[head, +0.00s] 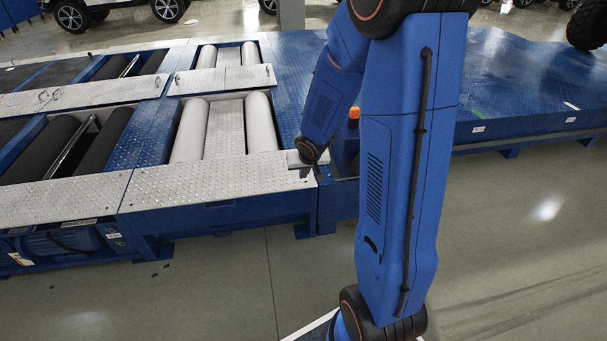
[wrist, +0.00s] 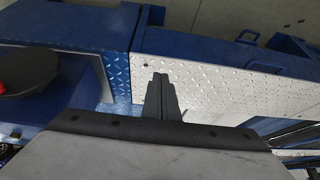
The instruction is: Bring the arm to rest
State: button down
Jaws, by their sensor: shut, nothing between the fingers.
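My blue arm crosses the middle of the head view and hides part of the tester behind it. My gripper (head: 315,170) points down near the right end of the silver tread-plate cover (head: 205,185) of the roller tester. In the wrist view my gripper (wrist: 158,84) shows as two dark fingers pressed together, with nothing between them. The tread plate (wrist: 215,80) lies beyond the fingertips there. I cannot tell the exact gap between fingertips and plate.
Light rollers (head: 189,130) and dark rollers (head: 40,145) sit in the blue frame. A blue platform (head: 520,85) lies to the right, with an orange-topped part (head: 354,113) beside my arm. A red knob (wrist: 2,87) shows in the wrist view.

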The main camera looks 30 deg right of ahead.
jog(key=shift+s, duration=0.1)
dwell(0.6)
jog(key=d+v, duration=0.1)
jog(key=v, duration=0.9)
jog(key=s+a+r+n, duration=0.1)
jog(key=s+a+r, duration=0.2)
jog(key=s, duration=0.5)
jog(key=s+a+r+n+y, duration=0.1)
jog(key=s+a+r, duration=0.3)
jog(key=s, duration=0.5)
jog(key=s+a+r+n, duration=0.1)
jog(key=s+a+r, duration=0.2)
jog(key=s+r, duration=0.4)
jog(key=shift+s+a+g, duration=0.2)
jog(key=shift+s+g, duration=0.1)
jog(key=shift+s, duration=0.45)
